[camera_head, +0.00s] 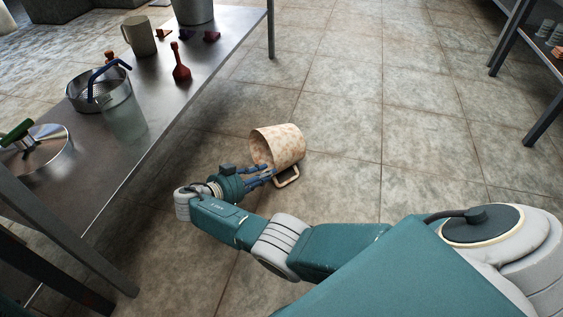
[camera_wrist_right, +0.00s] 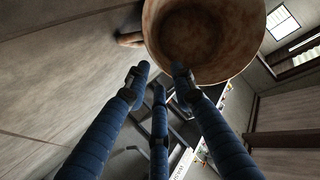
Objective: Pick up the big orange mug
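The big orange mug (camera_head: 281,145), pale orange-brown and mottled, shows in the middle of the head view. It is tilted, with its mouth toward the left and its handle (camera_head: 288,178) at the lower right. My right gripper (camera_head: 267,174) has its fingers at the mug's lower side, close to the handle. In the right wrist view the mug (camera_wrist_right: 205,35) fills the top, with its open mouth facing the camera. There the blue fingers (camera_wrist_right: 160,82) reach its lower rim; the tips stand apart. I cannot tell whether they pinch the mug. My left gripper is not in view.
Tiled floor lies open at the right. A shelf (camera_head: 540,85) stands far right.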

